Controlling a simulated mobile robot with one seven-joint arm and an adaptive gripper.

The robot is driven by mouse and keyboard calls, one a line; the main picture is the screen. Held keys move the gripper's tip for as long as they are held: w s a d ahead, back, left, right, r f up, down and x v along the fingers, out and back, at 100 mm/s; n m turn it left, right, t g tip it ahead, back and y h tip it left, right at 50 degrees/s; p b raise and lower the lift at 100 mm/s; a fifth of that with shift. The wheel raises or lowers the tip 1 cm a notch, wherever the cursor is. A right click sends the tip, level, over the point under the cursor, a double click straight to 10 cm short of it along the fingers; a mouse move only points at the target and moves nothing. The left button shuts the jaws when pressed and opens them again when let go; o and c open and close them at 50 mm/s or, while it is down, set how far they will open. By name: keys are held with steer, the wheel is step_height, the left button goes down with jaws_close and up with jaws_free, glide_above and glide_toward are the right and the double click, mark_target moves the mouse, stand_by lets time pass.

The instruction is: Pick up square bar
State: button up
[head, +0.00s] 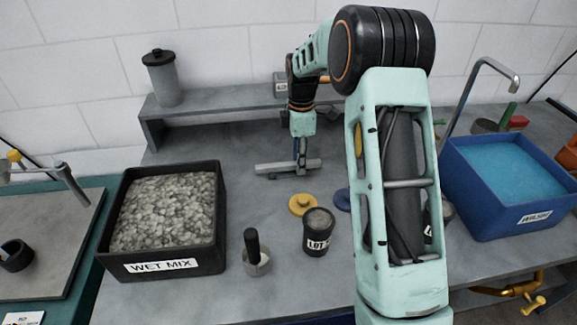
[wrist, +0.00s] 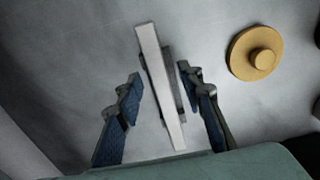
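The square bar (head: 268,168) is a long light-grey bar lying on or just above the grey bench below my gripper (head: 300,160). In the wrist view the bar (wrist: 152,60) runs lengthwise between the two blue-padded fingers of my gripper (wrist: 160,78). The fingers stand apart, one on each side, with a gap at the left finger; the right finger is close to a darker grey piece under or beside the bar. Whether that piece is a support cannot be told. The head view partly hides the bar's middle behind the fingers.
A yellow knobbed lid (head: 303,204) and a black LOT cup (head: 318,232) stand in front. A black WET MIX bin (head: 218,240) is at left, a blue bin (head: 461,196) at right. A raised grey shelf (head: 225,115) runs behind.

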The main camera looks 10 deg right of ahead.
jaws_close()
steer(key=shift+r, duration=0.1)
